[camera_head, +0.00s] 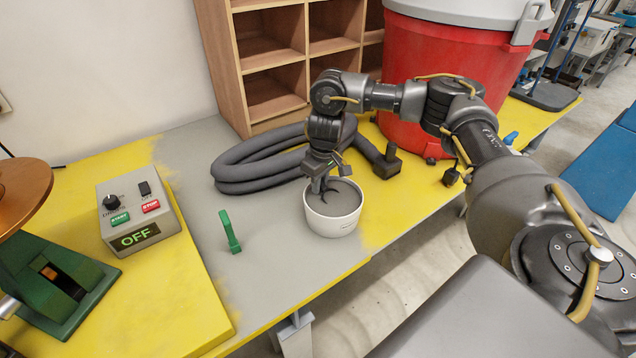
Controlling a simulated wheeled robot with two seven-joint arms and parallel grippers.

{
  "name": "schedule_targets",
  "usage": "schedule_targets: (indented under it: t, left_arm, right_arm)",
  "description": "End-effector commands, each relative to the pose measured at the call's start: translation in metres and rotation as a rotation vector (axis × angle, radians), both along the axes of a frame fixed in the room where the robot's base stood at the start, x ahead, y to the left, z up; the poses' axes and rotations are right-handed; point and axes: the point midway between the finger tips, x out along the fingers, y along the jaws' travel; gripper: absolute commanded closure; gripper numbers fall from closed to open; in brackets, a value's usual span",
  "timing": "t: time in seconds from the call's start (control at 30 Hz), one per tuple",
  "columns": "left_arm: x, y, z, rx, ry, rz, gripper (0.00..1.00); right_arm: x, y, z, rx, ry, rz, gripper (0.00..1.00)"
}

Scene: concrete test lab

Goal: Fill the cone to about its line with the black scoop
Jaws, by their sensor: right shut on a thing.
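My right gripper (322,185) reaches down over the white bowl (333,226), which holds dark grey material (342,203). It is shut on a dark thing at the bowl's mouth, which I take to be the black scoop; its shape is mostly hidden by the fingers and blends with the grey contents. I cannot make out a cone with a line in this view. My left gripper is not in view.
A coiled dark hose (250,168) lies behind the bowl, with a dark block (387,162) to its right. A control box (138,212) reading OFF and a green-based device (55,285) stand left. A red drum (405,60) and wooden shelves (225,60) stand behind.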

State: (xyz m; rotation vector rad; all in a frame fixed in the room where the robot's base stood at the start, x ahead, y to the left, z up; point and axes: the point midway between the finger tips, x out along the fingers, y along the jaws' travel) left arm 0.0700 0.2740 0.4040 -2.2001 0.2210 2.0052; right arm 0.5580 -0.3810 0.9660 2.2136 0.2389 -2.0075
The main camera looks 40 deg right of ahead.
Motion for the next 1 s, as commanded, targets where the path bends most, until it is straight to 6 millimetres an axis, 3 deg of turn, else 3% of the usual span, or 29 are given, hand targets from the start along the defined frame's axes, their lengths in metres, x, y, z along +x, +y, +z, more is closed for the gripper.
schedule_targets:
  t: [0.5,1.0]
  left_arm:
    - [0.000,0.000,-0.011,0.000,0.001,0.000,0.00]
    - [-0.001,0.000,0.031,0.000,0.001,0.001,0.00]
  right_arm:
    - [-0.037,-0.009,-0.001,-0.001,-0.001,0.000,1.00]
    - [-0.030,-0.006,0.009,-0.019,0.087,-0.001,1.00]
